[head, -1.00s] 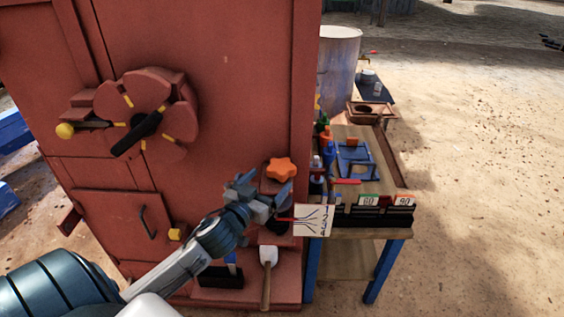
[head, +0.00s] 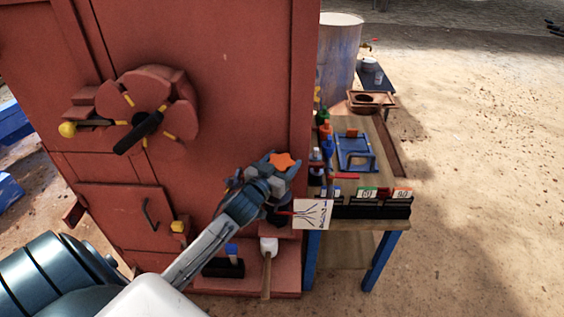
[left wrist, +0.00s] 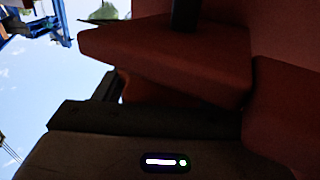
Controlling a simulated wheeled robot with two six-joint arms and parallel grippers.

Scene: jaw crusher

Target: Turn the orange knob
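The orange knob (head: 284,161) is star-shaped and sits on a small ledge at the lower right of the red crusher housing. My left gripper (head: 282,169) is at the knob in the head view, its fingers apart with the knob between them. I cannot tell whether the fingers press on it. Part of the knob is hidden by the gripper. In the left wrist view a dark orange-red patch (left wrist: 150,88) shows behind a dark gripper part, mostly in shadow. My right gripper is not in view.
The red housing (head: 230,80) carries a round hatch with a black handle (head: 138,132). A white label card (head: 312,213) is just right of the gripper. A workbench (head: 372,225) with bottles and a blue stand is to the right. A white-headed tool (head: 268,247) leans below.

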